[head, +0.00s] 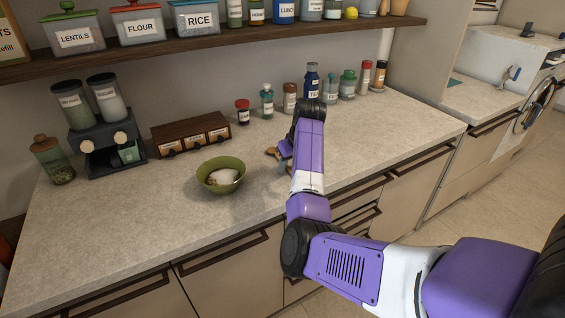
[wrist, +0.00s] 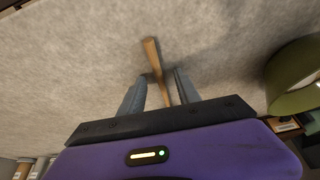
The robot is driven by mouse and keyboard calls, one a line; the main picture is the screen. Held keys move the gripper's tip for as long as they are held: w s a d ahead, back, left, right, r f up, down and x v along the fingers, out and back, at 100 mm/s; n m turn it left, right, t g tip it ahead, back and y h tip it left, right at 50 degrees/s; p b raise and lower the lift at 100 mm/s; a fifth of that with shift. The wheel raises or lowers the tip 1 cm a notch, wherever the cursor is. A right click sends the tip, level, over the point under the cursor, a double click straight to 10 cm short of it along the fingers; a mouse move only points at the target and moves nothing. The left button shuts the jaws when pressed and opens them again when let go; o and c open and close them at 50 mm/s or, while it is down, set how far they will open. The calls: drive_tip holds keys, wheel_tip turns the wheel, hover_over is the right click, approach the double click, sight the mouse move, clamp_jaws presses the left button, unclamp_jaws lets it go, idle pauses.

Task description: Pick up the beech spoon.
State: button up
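The beech spoon shows in the wrist view as a thin wooden handle (wrist: 152,52) over the grey worktop. It runs down between the two fingers of my gripper (wrist: 158,80), with gaps on both sides, so the gripper is open around it. The lower part of the spoon is hidden behind the gripper body. In the head view, a small brown wooden piece (head: 271,152), likely the spoon, shows just left of my gripper (head: 285,150), low over the worktop. My arm hides most of that spot.
A green bowl (head: 207,182) with something white inside stands left of my gripper. A wooden drawer box (head: 178,134), several jars and bottles (head: 267,103) stand along the wall. A shelf (head: 200,44) hangs above. The worktop's front left (head: 100,225) is clear.

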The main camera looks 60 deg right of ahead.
drive_tip(key=shift+c, duration=0.5)
clamp_jaws()
